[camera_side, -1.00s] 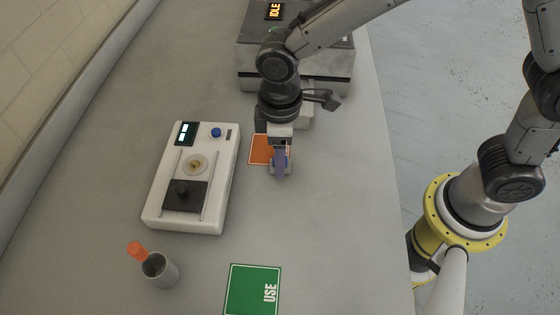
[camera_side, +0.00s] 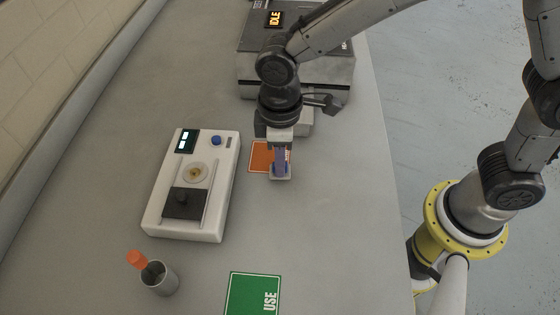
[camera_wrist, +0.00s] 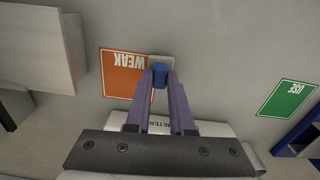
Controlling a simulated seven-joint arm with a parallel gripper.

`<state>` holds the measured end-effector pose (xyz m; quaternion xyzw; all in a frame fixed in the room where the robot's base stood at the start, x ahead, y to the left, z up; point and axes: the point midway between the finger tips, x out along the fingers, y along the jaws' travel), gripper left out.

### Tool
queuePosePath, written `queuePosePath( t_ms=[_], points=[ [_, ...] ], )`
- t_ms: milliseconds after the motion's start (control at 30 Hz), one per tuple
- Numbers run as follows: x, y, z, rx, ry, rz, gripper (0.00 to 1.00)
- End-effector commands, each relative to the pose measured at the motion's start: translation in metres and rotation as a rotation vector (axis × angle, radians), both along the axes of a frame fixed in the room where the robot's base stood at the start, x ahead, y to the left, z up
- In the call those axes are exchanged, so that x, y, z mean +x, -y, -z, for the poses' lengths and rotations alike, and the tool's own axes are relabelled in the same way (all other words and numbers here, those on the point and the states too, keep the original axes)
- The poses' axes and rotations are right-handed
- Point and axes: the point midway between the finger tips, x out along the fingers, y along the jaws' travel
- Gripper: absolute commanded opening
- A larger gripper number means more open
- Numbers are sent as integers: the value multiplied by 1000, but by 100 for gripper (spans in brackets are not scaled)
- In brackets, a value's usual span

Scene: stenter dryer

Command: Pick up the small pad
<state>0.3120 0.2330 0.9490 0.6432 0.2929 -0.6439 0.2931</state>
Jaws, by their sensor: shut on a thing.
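The small pad is a pale square with a blue grip on top, and it shows in the side view (camera_side: 281,177) at the lower right corner of the orange card. It also shows in the wrist view (camera_wrist: 161,61), just beyond the fingertips. My gripper (camera_side: 281,168) points down over it with its purple fingers close together. In the wrist view my gripper (camera_wrist: 160,74) has its fingertips on both sides of the blue grip, shut on it. The pad appears at bench level; I cannot tell whether it touches the bench.
The orange WEAK card (camera_side: 263,157) lies beside the pad. A white device (camera_side: 215,190) with a dark plate stands to the left. A metal cup (camera_side: 160,279) holds an orange-topped item. A green USE card (camera_side: 253,293) lies at the front. A grey IDLE machine (camera_side: 320,75) stands behind.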

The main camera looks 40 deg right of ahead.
Motion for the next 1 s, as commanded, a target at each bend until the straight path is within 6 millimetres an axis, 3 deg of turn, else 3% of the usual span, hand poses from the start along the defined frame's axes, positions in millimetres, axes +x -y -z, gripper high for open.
queuePosePath(
  t_ms=[167,467,700,1000],
  points=[
    [1,0,-24,4,5,0,0],
    [-41,30,-87,6,8,0,0],
    [-83,62,-108,4,5,0,0],
    [-109,82,-122,2,1,0,0]
  ],
)
